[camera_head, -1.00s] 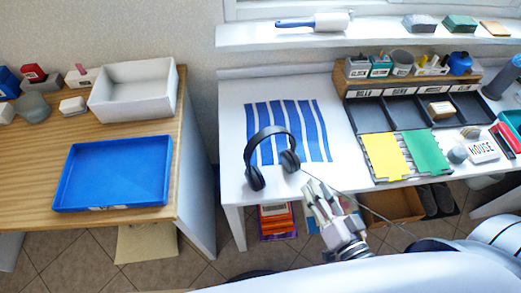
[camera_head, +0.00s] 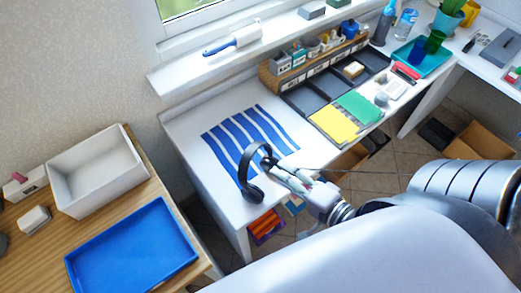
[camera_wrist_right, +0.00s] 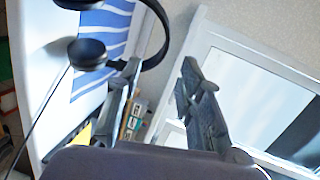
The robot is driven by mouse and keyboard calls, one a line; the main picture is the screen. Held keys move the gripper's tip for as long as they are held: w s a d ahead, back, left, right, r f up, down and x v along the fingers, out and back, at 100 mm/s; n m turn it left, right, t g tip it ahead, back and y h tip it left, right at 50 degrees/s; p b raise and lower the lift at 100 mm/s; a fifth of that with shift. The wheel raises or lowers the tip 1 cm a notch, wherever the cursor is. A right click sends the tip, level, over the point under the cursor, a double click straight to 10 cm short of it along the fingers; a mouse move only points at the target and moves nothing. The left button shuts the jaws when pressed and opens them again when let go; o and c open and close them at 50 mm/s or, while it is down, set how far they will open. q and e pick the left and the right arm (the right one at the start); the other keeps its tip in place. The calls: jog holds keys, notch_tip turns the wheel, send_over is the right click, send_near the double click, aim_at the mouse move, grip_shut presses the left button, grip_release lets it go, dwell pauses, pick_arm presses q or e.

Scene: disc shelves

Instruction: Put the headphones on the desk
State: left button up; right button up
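The black headphones (camera_head: 246,158) are at the front part of the white desk (camera_head: 188,130), overlapping the near edge of a blue-and-white striped mat (camera_head: 222,145) in the head view. Their headband arches up and the ear cups are toward the desk's front edge. My right gripper (camera_head: 272,170) is right beside them, overlapping one ear cup in this view. In the wrist view the headphones (camera_wrist_right: 155,42) show at upper left, with the band passing close to the left finger. My left gripper is not in view.
A wooden table at left holds a blue tray (camera_head: 130,255) and a white bin (camera_head: 100,172). An organizer (camera_head: 315,62), a yellow sheet (camera_head: 334,124) and a green sheet (camera_head: 360,107) occupy the desk's right part. A lint roller (camera_head: 235,42) lies on the sill.

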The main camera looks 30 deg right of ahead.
aim_at(252, 151)
jog(key=p+x, duration=0.1)
jog(key=x, duration=0.6)
jog(key=r+p+x, duration=0.1)
jog(key=x, duration=0.3)
jog(key=shift+w+f+p, duration=0.1)
jog(key=shift+w+p, duration=0.2)
jog(key=shift+w, duration=0.2)
jog(key=shift+w+f, duration=0.15)
jog(key=shift+w, duration=0.1)
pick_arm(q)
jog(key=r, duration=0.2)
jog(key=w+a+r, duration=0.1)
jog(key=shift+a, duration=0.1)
pick_arm(e)
jog(key=shift+c, duration=0.3)
jog(key=c, duration=0.6)
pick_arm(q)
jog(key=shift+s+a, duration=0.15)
pick_arm(e)
jog(key=shift+s, duration=0.1)
grip_shut()
jog(key=shift+f, duration=0.1)
